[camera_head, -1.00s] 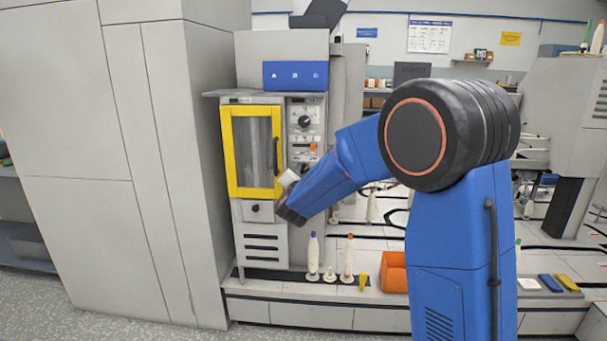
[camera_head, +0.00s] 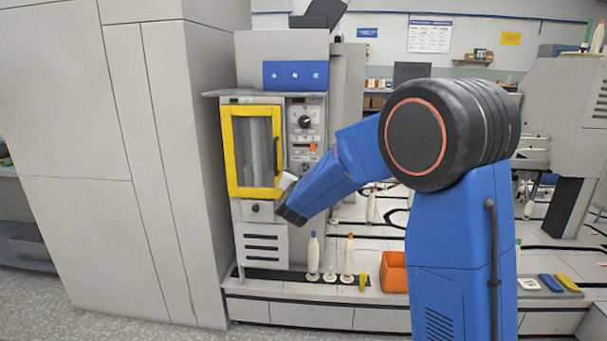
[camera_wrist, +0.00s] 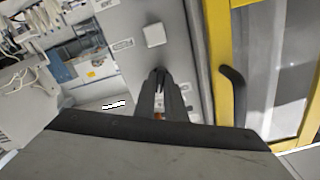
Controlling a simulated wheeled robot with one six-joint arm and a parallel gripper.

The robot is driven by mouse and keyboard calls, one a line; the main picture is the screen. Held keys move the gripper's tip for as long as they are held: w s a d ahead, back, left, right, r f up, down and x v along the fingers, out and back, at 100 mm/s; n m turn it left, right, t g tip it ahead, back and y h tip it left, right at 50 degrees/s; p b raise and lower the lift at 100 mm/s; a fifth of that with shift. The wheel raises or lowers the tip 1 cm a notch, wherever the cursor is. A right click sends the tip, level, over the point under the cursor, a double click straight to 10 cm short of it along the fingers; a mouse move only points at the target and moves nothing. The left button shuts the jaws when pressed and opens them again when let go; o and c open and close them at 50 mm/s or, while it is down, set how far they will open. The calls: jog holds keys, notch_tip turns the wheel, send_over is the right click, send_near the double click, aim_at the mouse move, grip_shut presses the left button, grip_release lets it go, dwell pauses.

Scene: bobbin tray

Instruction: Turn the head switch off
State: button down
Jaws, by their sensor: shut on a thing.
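The machine head's control panel (camera_head: 303,112) is a narrow grey strip to the right of the yellow-framed door (camera_head: 229,150). My gripper's dark fingers (camera_wrist: 160,76) are close together against this panel in the wrist view. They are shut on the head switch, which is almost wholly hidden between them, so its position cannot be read. A small orange patch shows between and behind the fingers. In the head view my wrist and forearm cover the lower panel, and the fingertips are hidden.
The door's dark handle (camera_wrist: 233,95) is close beside the fingers. A pale square button (camera_wrist: 153,35) is on the panel near the fingertips. Bobbins (camera_head: 313,256) and an orange bin (camera_head: 393,272) stand on the ledge below my arm.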

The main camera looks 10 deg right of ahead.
jog(key=n, duration=1.2)
jog(key=shift+n, duration=0.4)
dwell(0.3)
jog(key=c, duration=1.8)
grip_release()
jog(key=shift+s, duration=0.1)
jog(key=v, duration=1.7)
jog(key=shift+s, duration=0.1)
